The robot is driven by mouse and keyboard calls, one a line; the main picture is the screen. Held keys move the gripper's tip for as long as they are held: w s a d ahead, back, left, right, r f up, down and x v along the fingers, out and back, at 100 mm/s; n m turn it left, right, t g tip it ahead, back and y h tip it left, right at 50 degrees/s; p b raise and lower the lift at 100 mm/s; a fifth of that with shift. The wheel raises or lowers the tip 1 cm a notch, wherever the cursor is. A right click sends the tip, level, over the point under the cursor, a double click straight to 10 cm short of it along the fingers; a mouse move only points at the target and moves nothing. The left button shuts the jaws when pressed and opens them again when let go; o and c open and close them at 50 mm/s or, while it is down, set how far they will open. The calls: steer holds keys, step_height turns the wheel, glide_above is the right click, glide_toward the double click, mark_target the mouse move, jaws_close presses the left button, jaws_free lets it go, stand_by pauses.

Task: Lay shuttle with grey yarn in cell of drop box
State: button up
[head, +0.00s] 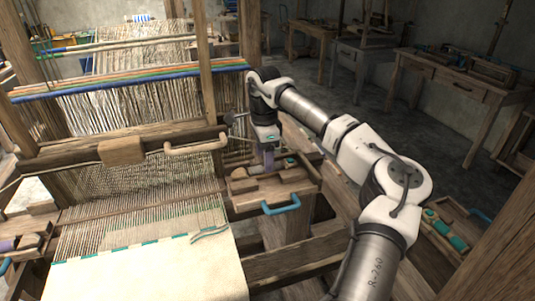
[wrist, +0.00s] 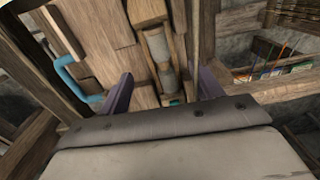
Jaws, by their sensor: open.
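The drop box (head: 243,186) is a wooden box with blocks and cells at the right end of the loom, with a blue handle (head: 281,208) on its front. My gripper (head: 268,162) is right over it, pointing down. In the wrist view my gripper (wrist: 166,74) is open, its two purple fingers spread apart. Between and below them the shuttle with grey yarn (wrist: 158,46) lies lengthwise in a narrow wooden slot of the drop box (wrist: 112,62). I cannot tell whether it rests fully on the cell floor.
A tray with green items (head: 445,231) stands at lower right. Workbenches (head: 450,85) line the back. In the wrist view, the blue handle (wrist: 68,62) is left of the fingers.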

steer(key=r, duration=0.1)
steer(key=a+r+b, duration=0.1)
steer(key=a+r, duration=0.1)
steer(key=shift+w+r, duration=0.25)
steer(key=shift+r, duration=0.1)
step_height(320, 180, up, 10)
steer(key=d+b, duration=0.1)
steer(key=d, duration=0.1)
steer(key=shift+s, duration=0.35)
